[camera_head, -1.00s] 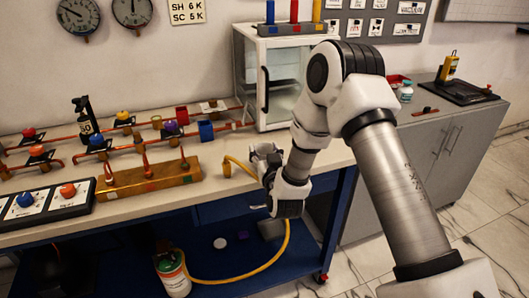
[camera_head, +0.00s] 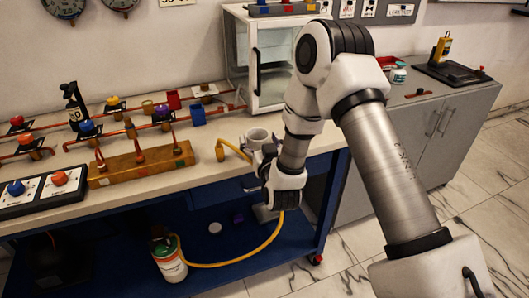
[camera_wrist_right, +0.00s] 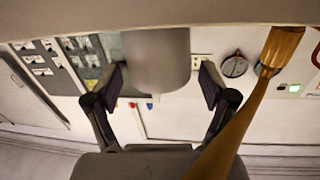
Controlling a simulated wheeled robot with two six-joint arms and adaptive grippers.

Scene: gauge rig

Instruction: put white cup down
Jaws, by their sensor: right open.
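The white cup (camera_head: 257,137) stands upright on the bench top near its front edge, just beyond my right gripper (camera_head: 262,166). In the right wrist view, the cup (camera_wrist_right: 157,62) appears inverted, as a pale grey cylinder. My right gripper (camera_wrist_right: 160,78) is open, with one finger on each side of the cup and gaps showing between. The gripper's arm partly hides the cup's right side in the head view. My left gripper is not in view.
A yellow hose (camera_head: 233,149) curves over the bench edge beside the cup and runs to a canister (camera_head: 168,262) on the lower shelf. A wooden block (camera_head: 141,164) with several red-brown posts lies left. A glass-fronted cabinet (camera_head: 231,66) stands behind.

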